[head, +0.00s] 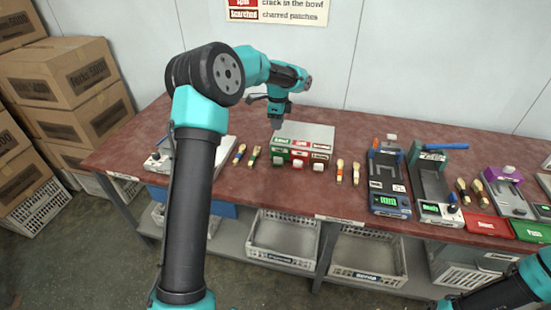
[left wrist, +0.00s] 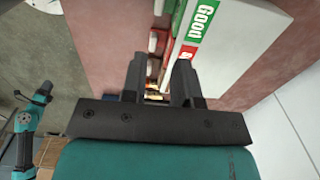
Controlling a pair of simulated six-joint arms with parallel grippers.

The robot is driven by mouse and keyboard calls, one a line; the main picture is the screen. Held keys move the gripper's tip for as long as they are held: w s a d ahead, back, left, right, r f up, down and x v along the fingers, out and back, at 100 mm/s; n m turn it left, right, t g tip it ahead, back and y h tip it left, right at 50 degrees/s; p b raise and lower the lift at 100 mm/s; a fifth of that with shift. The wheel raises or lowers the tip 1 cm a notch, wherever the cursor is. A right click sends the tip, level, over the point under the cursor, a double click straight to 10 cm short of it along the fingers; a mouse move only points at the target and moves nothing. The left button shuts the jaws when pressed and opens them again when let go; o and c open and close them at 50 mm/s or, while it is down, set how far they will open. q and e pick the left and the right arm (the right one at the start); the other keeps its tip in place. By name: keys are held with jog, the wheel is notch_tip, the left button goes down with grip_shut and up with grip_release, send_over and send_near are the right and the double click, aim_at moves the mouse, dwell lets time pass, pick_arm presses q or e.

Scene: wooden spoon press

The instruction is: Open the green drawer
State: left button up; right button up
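A pale drawer box (head: 305,133) stands on the red-brown table, with a green-labelled drawer (head: 280,152) at the left of its front and red-labelled ones to its right. Small pale handles stick out in front. My left gripper (head: 276,123) points down above the box's left end, close to the green drawer. In the left wrist view its two fingers (left wrist: 160,72) are apart, with nothing held between them. The green "Good" label (left wrist: 200,25) lies just beyond the fingers, on the white box. Whether a finger touches the drawer cannot be told. My right gripper is out of view.
Wooden spoons (head: 347,172) lie on both sides of the box. Scales (head: 388,185) and a press-like device (head: 432,185) stand to the right, with red (head: 487,225) and green (head: 530,231) pads. Crates (head: 282,240) sit below. The table strip before the drawers is clear.

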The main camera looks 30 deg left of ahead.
aim_at(278, 157)
pick_arm(q)
notch_tip(278, 157, down, 18)
jog(key=shift+d+r, duration=0.1)
jog(key=shift+r, duration=0.15)
dwell(0.7)
jog(key=shift+c, duration=0.4)
grip_shut()
